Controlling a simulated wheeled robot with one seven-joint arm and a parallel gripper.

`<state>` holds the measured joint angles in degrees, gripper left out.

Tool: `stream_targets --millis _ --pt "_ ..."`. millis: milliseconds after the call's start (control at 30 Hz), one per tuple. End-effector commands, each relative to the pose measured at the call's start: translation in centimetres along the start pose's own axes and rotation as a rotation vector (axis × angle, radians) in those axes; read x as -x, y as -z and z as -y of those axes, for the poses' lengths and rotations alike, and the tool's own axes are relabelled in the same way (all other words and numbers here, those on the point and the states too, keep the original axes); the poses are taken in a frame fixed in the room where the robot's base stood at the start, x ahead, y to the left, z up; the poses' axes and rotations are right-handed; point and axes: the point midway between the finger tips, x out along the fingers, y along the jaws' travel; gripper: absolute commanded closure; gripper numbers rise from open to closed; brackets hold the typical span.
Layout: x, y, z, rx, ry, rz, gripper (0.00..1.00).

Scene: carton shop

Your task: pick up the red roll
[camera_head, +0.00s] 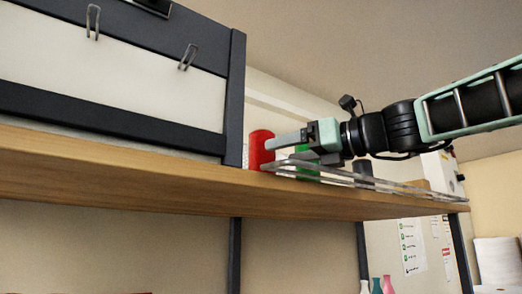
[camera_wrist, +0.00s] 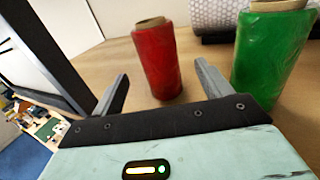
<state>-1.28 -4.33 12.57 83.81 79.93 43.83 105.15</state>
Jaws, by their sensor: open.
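The red roll (camera_head: 260,148) stands upright on the wooden shelf, close to the dark frame post. In the wrist view the red roll (camera_wrist: 159,62) stands just beyond and between the fingertips, with its cardboard core showing at the top. My gripper (camera_head: 275,150) is open and reaches in from the right at shelf height. In the wrist view my gripper (camera_wrist: 162,80) has its fingers spread apart with nothing held. In the head view one finger covers part of the red roll. Whether a finger touches the roll I cannot tell.
A green roll (camera_wrist: 270,50) stands right of the red one, near the right finger. Bubble wrap (camera_wrist: 218,14) lies behind. The wooden shelf (camera_head: 150,172) has a wire rail (camera_head: 375,184) along its edge. A dark-framed white panel (camera_head: 120,70) stands at left.

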Motion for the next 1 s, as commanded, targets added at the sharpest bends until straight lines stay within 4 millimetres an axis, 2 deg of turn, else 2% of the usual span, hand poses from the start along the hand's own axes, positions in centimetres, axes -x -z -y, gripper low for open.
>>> stream_targets --millis 100,367,667,967,1000 --pt "-2.0 -0.3 0.0 -0.001 -0.003 -0.001 0.23" --pt "-3.9 -0.2 -0.1 -0.001 -0.002 0.000 0.23" --pt "-8.0 -0.4 -0.1 -0.002 -0.002 -0.001 0.23" --pt "-8.6 -0.1 -0.1 0.000 0.000 0.000 0.23" --pt "-8.6 -0.1 -0.1 0.000 0.000 0.000 0.28"
